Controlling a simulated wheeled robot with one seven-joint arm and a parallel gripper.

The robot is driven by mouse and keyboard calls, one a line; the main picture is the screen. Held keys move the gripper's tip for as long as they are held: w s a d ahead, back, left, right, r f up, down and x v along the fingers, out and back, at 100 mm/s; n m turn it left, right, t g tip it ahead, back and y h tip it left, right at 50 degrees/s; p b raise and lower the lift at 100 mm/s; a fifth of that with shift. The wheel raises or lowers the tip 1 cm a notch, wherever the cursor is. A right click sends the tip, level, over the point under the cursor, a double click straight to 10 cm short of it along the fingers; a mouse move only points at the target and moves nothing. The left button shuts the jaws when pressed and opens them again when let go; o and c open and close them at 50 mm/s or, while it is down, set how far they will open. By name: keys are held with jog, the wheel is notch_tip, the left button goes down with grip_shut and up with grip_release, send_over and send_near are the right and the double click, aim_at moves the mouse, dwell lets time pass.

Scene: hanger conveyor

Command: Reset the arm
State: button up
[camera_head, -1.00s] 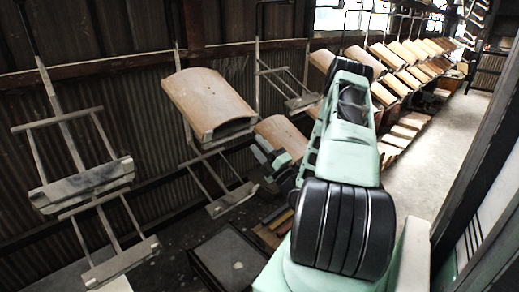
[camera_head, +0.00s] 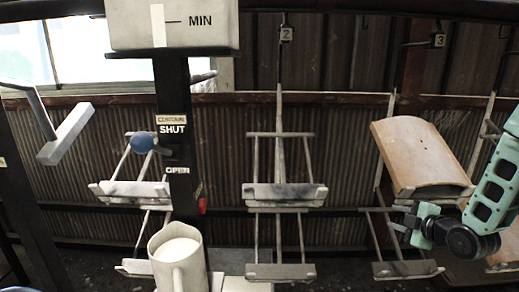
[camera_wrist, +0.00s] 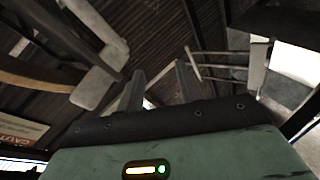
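My arm comes in from the right edge of the head view. My gripper (camera_head: 397,229) is at its end, pointing left, just below a curved tan tile (camera_head: 420,155) on a hanger. In the wrist view my gripper (camera_wrist: 158,84) shows two grey fingers standing apart with nothing between them. The gripper is open and empty. I cannot tell from the head view whether it touches the hanger behind it.
Empty hangers (camera_head: 285,195) hang along the corrugated wall. A dark post (camera_head: 178,130) with SHUT and OPEN labels and a blue ball knob (camera_head: 142,142) stands in front. A white jug (camera_head: 180,258) with pale contents is below it. A grey tank (camera_head: 172,28) marked MIN is above.

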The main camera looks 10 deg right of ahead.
jog(key=s+a+r+m+g, duration=0.2)
jog(key=s+a+r+g, duration=0.1)
jog(key=s+a, duration=0.6)
jog(key=s+a+r+m+g, duration=0.2)
jog(key=s+a+g, duration=0.4)
jog(key=a, duration=1)
jog(key=s+a+r+m+g, duration=0.2)
jog(key=s+a+r+g, duration=0.2)
jog(key=s+a, duration=0.8)
jog(key=shift+s+a+g, duration=0.3)
jog(key=shift+s+a, duration=0.1)
jog(key=shift+a, duration=0.2)
